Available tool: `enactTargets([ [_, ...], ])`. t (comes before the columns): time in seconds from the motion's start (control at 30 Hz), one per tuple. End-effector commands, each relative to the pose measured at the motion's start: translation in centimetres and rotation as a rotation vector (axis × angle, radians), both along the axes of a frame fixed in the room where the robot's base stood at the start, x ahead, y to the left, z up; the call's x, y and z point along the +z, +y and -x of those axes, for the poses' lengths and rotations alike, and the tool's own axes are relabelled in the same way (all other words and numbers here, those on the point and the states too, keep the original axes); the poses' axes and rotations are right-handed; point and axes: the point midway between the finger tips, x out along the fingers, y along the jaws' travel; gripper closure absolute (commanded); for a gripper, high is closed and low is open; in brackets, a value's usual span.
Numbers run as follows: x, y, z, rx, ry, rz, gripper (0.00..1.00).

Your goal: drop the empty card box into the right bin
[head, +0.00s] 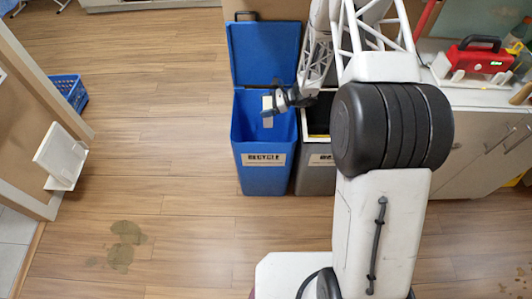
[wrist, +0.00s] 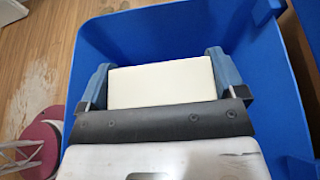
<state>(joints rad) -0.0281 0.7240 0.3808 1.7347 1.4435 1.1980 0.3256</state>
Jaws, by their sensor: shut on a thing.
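My gripper (head: 276,102) is shut on a small cream-white card box (head: 267,106) and holds it over the open mouth of the blue recycle bin (head: 264,176). In the wrist view the box (wrist: 160,84) sits between the two fingers, with the blue bin's walls (wrist: 240,30) around it. Its far side and contents are hidden. The blue bin's lid (head: 264,54) stands raised behind it.
A counter (head: 480,150) with a red device (head: 480,57) stands to the right. A blue basket (head: 70,92) and a white panel (head: 61,155) are at the left. Stains (head: 123,245) mark the wooden floor.

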Motion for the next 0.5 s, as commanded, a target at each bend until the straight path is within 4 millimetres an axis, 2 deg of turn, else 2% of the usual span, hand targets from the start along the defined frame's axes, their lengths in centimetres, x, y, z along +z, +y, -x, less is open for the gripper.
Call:
enactTargets([
  [0.17,0.02,0.01,0.00,0.000,0.000,0.000,0.32],
  [0.2,0.02,0.00,0.00,0.000,0.000,0.000,0.07],
  [0.27,0.02,0.00,0.00,0.000,0.000,0.000,0.00],
  [0.5,0.05,-0.03,0.00,0.000,0.000,0.000,0.00],
])
